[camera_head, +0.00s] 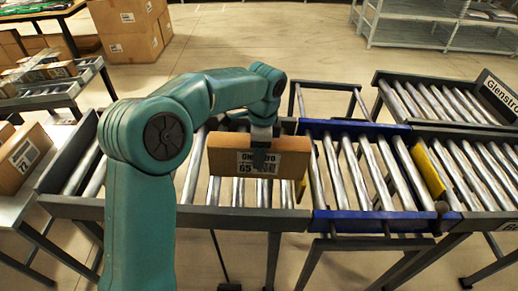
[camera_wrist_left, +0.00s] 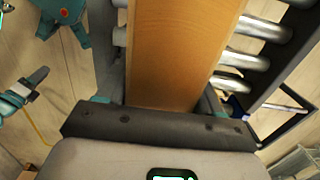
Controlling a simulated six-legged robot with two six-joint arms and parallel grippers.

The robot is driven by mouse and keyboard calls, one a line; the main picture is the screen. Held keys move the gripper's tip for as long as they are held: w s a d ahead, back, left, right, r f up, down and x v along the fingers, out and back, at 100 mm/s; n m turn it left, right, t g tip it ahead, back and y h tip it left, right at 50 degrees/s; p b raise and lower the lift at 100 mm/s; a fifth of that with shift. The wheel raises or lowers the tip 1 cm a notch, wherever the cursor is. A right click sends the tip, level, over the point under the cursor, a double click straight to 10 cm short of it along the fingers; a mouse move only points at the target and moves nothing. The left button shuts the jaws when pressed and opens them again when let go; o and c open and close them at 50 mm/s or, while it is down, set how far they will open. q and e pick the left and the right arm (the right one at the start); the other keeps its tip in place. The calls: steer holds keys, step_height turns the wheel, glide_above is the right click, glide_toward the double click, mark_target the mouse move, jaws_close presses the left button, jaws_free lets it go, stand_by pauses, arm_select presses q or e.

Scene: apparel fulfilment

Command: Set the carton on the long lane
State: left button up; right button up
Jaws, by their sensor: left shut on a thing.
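A brown carton (camera_head: 292,160) with a white label reading "Glenstro 65" is above the left roller section (camera_head: 190,175) of the conveyor in the head view. My left gripper (camera_head: 263,150) is shut on it from above. In the left wrist view the carton (camera_wrist_left: 180,50) fills the space between the fingers, with rollers beneath. I cannot tell whether its underside touches the rollers. A blue-framed roller section (camera_head: 365,215) adjoins on the right, then further roller lanes, one with a "Glenstro" sign (camera_head: 500,95). Which one is the long lane is not clear.
A yellow plate (camera_head: 428,172) stands at the blue section's right end. Another labelled carton (camera_head: 22,160) sits on the left table. Stacked boxes (camera_head: 130,30) and a white rack (camera_head: 410,30) stand behind. The blue section's rollers are empty.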

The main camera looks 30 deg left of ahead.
arm_select(q)
step_height(320, 180, down, 5)
steer(key=b, duration=0.3)
steer(key=shift+s+a, duration=0.1)
steer(key=shift+a, duration=0.05)
steer(key=shift+s+f+b, duration=0.1)
steer(key=shift+f+b, duration=0.35)
steer(key=shift+f, duration=0.35)
steer(key=o, duration=1.4)
steer(key=shift+o, duration=0.2)
